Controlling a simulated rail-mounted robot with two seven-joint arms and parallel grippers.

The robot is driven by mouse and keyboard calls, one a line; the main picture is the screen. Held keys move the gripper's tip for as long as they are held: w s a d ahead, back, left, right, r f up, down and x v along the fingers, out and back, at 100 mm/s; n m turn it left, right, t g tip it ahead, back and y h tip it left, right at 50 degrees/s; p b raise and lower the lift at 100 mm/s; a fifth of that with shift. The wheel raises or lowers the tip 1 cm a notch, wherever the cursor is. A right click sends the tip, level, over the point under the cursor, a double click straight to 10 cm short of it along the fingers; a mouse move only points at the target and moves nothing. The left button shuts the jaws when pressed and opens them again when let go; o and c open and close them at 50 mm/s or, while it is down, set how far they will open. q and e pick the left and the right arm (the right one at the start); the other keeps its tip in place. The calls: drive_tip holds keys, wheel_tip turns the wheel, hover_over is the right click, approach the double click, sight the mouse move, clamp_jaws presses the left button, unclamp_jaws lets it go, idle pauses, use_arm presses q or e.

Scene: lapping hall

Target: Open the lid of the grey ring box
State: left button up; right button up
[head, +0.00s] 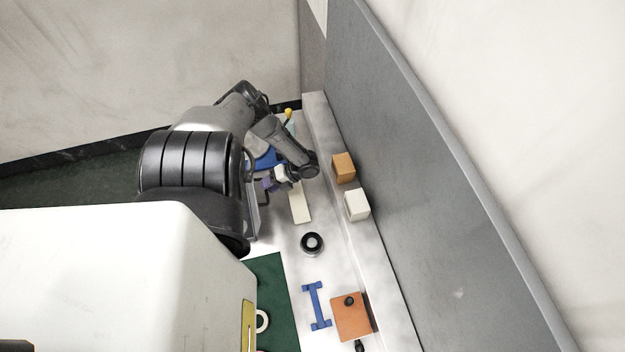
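I cannot pick out the grey ring box for sure. A grey flat-sided thing (254,217) shows beside my arm at the left of the worktop, mostly hidden by the arm. My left arm reaches to the far part of the worktop. Its gripper (281,178) points down to the left there, next to a small purple thing (269,184) and a blue thing (266,160). The fingers are too small and covered to tell whether they are open or touching anything. My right gripper is not in view.
A cream block (299,203), a round black-and-silver piece (311,243), a blue I-shaped piece (316,306) and an orange plate with a black knob (350,318) lie on the worktop (290,240). Orange (343,167) and white (357,205) blocks stand along the grey partition (400,160).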

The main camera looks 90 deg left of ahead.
use_arm(q)
drive_tip(key=b+v, duration=0.2)
drive_tip(key=v, duration=1.1)
drive_tip(key=shift+w+a+b, duration=0.15)
drive_tip(key=shift+w+b, duration=0.2)
drive_tip(key=shift+b, duration=0.05)
drive_tip(key=shift+r, duration=0.1)
